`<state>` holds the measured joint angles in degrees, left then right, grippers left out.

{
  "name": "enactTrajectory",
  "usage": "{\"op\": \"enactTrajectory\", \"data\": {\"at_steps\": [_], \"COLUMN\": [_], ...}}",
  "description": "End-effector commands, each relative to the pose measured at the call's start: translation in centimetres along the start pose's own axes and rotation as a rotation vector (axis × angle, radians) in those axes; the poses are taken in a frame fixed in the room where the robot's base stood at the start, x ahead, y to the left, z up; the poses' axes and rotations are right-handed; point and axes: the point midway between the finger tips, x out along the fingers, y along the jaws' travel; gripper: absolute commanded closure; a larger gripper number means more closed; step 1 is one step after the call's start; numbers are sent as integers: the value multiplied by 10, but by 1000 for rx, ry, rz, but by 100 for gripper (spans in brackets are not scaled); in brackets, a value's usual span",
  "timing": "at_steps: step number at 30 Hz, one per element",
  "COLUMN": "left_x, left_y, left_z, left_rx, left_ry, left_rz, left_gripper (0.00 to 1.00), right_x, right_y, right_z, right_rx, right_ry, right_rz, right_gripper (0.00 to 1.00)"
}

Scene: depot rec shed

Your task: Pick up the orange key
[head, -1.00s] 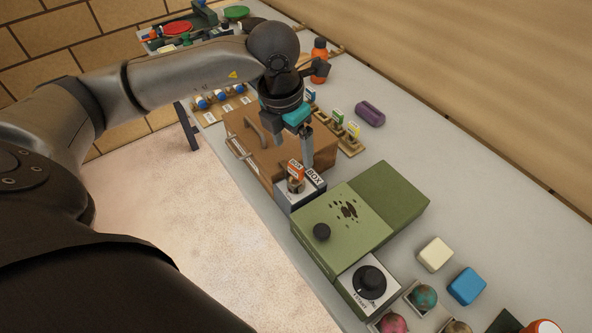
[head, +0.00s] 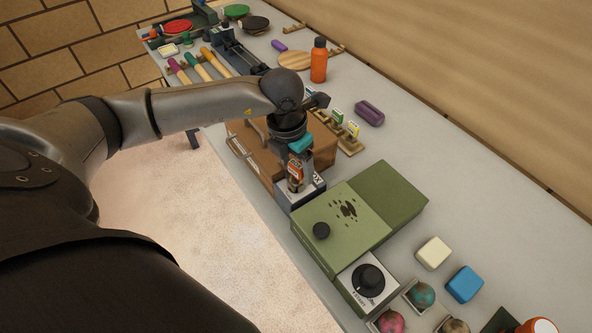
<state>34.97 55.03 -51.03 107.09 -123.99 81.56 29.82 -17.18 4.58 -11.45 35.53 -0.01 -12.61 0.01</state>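The orange key (head: 295,172), with an orange and white tag, stands upright in the small grey block labelled BOX (head: 291,203), in front of the brown case. My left gripper (head: 299,184) points down right at the key, with its fingers beside the tag. The fingers are small and partly hidden, so I cannot tell whether they are closed on it. The key's lower part is hard to see. My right gripper is not in view.
The brown case (head: 322,147) is just behind. A rack with green and yellow tags (head: 349,146) and a purple block (head: 369,113) are to the right. An orange bottle (head: 318,62) stands farther back.

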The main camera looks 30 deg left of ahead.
Motion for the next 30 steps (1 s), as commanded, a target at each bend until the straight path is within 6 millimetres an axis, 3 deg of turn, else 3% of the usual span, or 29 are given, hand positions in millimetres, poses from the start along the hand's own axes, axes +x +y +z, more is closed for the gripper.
{"op": "enactTrajectory", "data": {"at_steps": [2,19,30], "left_x": [0,-1,-4], "left_y": [0,0,0], "left_z": [0,0,1], "left_rx": [0,0,0], "left_ry": [0,0,-2], "left_rz": [0,0,0], "left_gripper": [34,98,100], "right_x": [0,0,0], "right_y": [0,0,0], "right_z": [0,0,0], "right_rx": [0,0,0], "right_ry": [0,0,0], "right_rz": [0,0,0], "right_gripper": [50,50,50]}}
